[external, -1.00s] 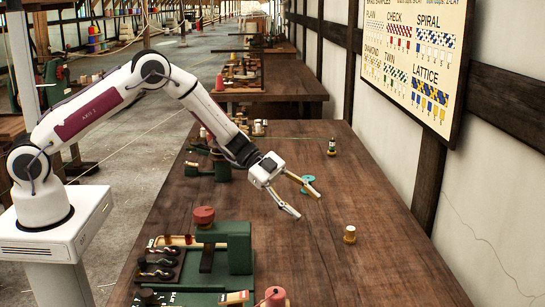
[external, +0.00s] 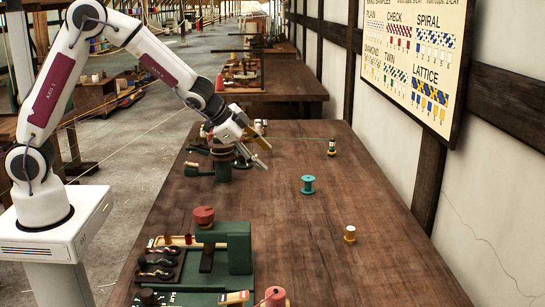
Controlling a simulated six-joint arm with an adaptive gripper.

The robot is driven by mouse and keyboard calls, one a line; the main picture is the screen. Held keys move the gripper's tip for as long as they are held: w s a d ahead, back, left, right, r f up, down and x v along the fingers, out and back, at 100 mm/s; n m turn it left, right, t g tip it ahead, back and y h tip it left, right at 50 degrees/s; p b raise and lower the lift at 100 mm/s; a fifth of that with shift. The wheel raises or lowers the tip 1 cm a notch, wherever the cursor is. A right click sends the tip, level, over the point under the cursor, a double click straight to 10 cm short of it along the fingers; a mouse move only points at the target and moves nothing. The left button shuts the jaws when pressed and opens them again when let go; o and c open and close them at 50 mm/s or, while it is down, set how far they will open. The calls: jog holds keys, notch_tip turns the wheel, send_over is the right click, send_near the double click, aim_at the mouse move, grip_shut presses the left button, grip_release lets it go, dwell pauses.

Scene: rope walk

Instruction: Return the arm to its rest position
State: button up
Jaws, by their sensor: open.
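My gripper (external: 262,154) is open and empty above the far left part of the wooden table (external: 330,250). My arm is folded up, with its elbow raised over its base at the left. The gripper's fingers point down and to the right. They are apart from the teal spool (external: 308,185), which stands upright on the table to their lower right. Part of a green device with a reddish-brown top (external: 222,152) is hidden behind the gripper.
A small white and tan spool (external: 350,234) stands at the right. A green braiding fixture (external: 238,248) fills the near left. The table's middle is clear. A sample board (external: 415,60) hangs on the wall.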

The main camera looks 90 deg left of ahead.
jog(key=s+d+r+n+h, duration=0.1)
jog(key=s+d+r, duration=0.3)
jog(key=s, duration=0.8)
jog(key=s+d+r+n+g+h, duration=0.1)
jog(key=s+d+r, duration=0.3)
jog(key=s+d, duration=0.5)
jog(key=s+d+r+n+g+h, duration=0.1)
jog(key=s+d+r, duration=0.4)
jog(key=s, duration=1.2)
jog(key=shift+s+d+n, duration=0.15)
jog(key=shift+d+n, duration=0.25)
jog(key=shift+d, duration=0.6)
jog(key=shift+r, duration=0.1)
